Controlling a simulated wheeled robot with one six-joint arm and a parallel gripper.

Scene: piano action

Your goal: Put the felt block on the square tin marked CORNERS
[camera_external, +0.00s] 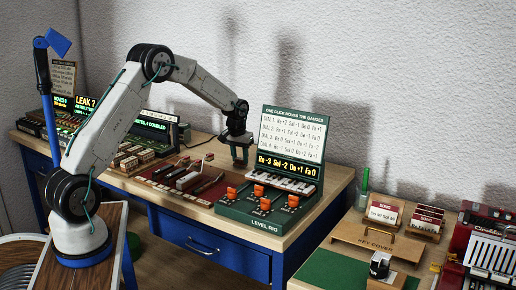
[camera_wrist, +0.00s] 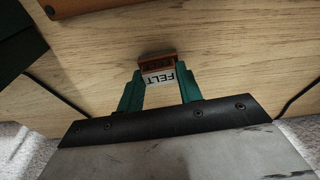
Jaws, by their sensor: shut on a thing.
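My gripper (camera_external: 239,158) is above the wooden bench, just left of the green level rig, fingers pointing down. In the wrist view its two green fingers (camera_wrist: 160,88) are shut on the felt block (camera_wrist: 158,76), a small block with a white face lettered FELT and a brown-orange part at its far end. Bare wood lies beyond the block there. The block is too small to make out in the external view. I cannot make out a square tin marked CORNERS in either view.
The level rig (camera_external: 262,222) with orange-topped levers and a tall sign stands close right of my gripper. A dark red mat (camera_external: 150,172) with tools lies to the left. Small blocks and lit displays stand further left. A second bench with a key cover (camera_external: 375,243) is at right.

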